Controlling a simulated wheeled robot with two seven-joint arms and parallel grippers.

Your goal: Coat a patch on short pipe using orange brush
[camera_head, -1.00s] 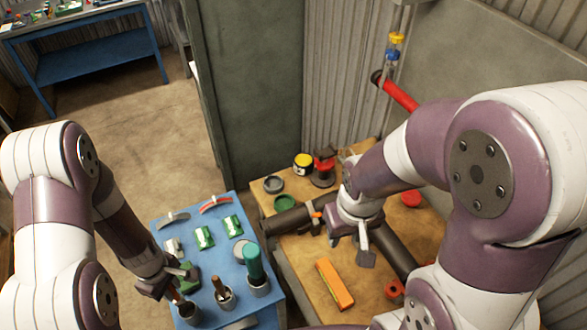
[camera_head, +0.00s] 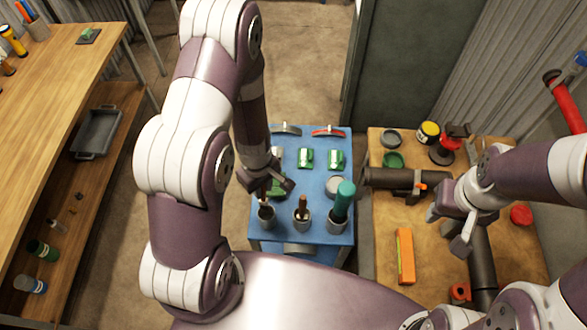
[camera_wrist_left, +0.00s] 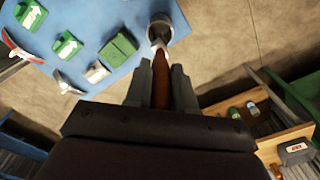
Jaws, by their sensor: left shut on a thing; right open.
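My left gripper (camera_head: 268,190) is shut on a brush with an orange-brown handle (camera_wrist_left: 161,80). The brush's pale lower end points into or over a grey cup (camera_head: 267,216) on the blue cart; I cannot tell how deep. That cup also shows in the left wrist view (camera_wrist_left: 160,27). A dark pipe (camera_head: 390,177) lies crosswise on the wooden bench. A second dark pipe (camera_head: 482,262) lies lengthwise, partly hidden by my right arm. I cannot tell which is shorter. My right gripper (camera_head: 450,228) is open and empty, between the two pipes.
The blue cart (camera_head: 262,148) also holds a cup with a brown handle (camera_head: 302,208), a cup with a teal handle (camera_head: 342,200) and green-and-white items (camera_head: 305,158). An orange block (camera_head: 404,255) lies on the bench (camera_head: 430,270). A wooden shelf (camera_head: 60,70) stands at left.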

